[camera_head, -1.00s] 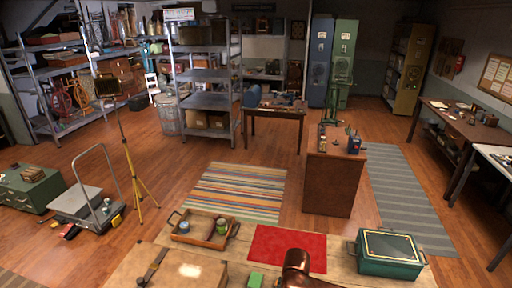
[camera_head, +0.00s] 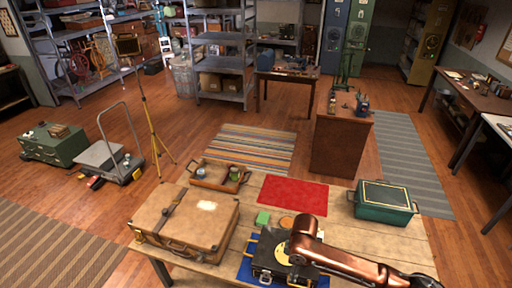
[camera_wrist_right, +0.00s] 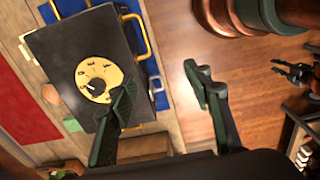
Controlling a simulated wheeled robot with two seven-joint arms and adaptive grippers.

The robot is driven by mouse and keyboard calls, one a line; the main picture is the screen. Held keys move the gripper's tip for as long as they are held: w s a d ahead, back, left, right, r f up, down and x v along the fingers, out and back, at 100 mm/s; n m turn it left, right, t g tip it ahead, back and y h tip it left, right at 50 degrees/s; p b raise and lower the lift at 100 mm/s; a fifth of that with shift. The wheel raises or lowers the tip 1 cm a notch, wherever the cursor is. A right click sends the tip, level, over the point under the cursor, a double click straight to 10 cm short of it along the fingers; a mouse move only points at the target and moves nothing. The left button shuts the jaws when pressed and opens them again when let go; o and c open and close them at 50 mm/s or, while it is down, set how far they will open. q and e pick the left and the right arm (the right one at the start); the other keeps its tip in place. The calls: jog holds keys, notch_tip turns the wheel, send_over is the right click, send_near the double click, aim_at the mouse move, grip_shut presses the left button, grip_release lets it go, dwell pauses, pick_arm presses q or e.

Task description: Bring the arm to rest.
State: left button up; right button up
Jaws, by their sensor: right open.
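My right arm (camera_head: 345,261), copper-coloured, reaches in from the bottom right over the wooden table (camera_head: 352,230). Its gripper hangs hidden below the wrist in the head view. In the right wrist view my right gripper (camera_wrist_right: 165,78) is open, with nothing between its fingers. One finger overlaps the edge of a black box (camera_wrist_right: 60,50) with a yellow dial; the other is over bare floor. I cannot tell whether the finger touches the box. A dark jaw-like shape (camera_wrist_right: 294,72) at the right of that view may be my left gripper; its state is unclear.
The black box stands on a blue mat (camera_head: 245,268). A brown suitcase (camera_head: 182,222), wooden tray (camera_head: 215,185), red cloth (camera_head: 292,193), green block (camera_head: 263,217) and green case (camera_head: 384,208) share the table. Open floor lies beyond, before a brown cabinet (camera_head: 340,146).

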jog(key=s+a+f+m+t+y, duration=0.2)
jog(key=s+a+f+m+y, duration=0.15)
jog(key=s+f, duration=0.2)
jog(key=s+d+f+m+t+h, duration=0.1)
jog(key=s+d+f+m+h, duration=0.1)
jog(key=s+d+m, duration=0.7)
jog(key=s+d+f+m+t+h, duration=0.1)
jog(key=s+d+f+m+h, duration=0.15)
jog(key=s+d, duration=1.05)
notch_tip(320, 180, down, 36)
jog(key=w+d+n+g+b, duration=0.1)
jog(key=w+d+g+b, duration=0.1)
jog(key=b, duration=0.7)
pick_arm(q)
notch_tip(320, 180, down, 17)
jog(key=s+b, duration=0.2)
jog(key=b, duration=0.5)
jog(key=shift+b, duration=0.35)
pick_arm(e)
jog(key=s+f, duration=1)
jog(key=f, duration=0.4)
jog(key=s+f+g, duration=0.1)
jog(key=s+f, duration=0.9)
jog(key=f, duration=0.3)
jog(key=shift+s+a+f+n+y, duration=0.2)
jog(key=shift+a+f+n+y, duration=0.1)
jog(key=shift+f, duration=0.05)
